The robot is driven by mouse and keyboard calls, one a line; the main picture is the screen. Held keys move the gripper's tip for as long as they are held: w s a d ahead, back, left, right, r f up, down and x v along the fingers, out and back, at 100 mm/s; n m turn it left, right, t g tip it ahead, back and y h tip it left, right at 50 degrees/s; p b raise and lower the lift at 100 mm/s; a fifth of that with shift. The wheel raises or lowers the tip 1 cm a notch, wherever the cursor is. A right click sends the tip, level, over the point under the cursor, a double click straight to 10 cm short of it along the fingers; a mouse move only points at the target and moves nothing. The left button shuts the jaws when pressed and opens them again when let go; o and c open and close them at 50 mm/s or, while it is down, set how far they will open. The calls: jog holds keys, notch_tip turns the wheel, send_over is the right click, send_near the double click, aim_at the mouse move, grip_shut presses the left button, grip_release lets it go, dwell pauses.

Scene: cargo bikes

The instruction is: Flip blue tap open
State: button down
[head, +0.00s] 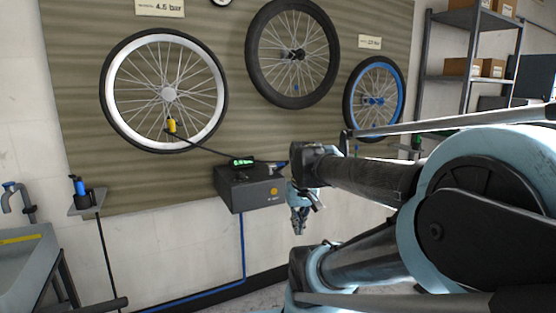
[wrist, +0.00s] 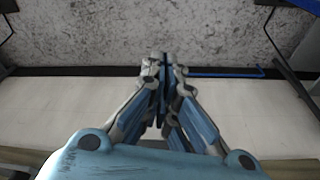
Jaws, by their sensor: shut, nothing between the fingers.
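A small blue lever-like part (head: 281,165) sits at the top right of a dark grey wall box (head: 250,192); it is too small to tell its position. My gripper (head: 299,228) hangs just right of and below the box, fingers pointing down, apart from both blue parts. In the wrist view my gripper (wrist: 166,62) is shut and empty, with floor and wall behind it. Neither tap shows in the wrist view.
A blue hose (head: 242,250) runs from the box down to the floor. A black line links the box to a yellow gauge (head: 171,126) on the white-rimmed wheel (head: 120,112). A sink (head: 30,262) and a stand with a pump (head: 80,190) are left. Shelves (head: 465,50) stand right.

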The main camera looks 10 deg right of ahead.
jog(key=w+r+n, duration=0.1)
jog(key=w+r, duration=0.6)
jog(key=w, duration=0.3)
jog(key=w+r, duration=0.7)
jog(key=w, duration=0.3)
notch_tip(320, 180, up, 6)
jog(key=n+t+y, duration=0.1)
jog(key=n, duration=0.1)
send_over(276, 165)
jog(key=w+d, duration=0.2)
jog(key=w, duration=0.4)
jog(key=shift+s+a, duration=0.15)
jog(key=shift+s, duration=0.1)
jog(key=x, duration=1)
jog(key=shift+s+d+r, duration=0.1)
jog(key=shift+s+d, duration=0.2)
jog(key=shift+s, duration=0.6)
jog(key=shift+s+d, duration=0.3)
jog(key=shift+s, duration=0.6)
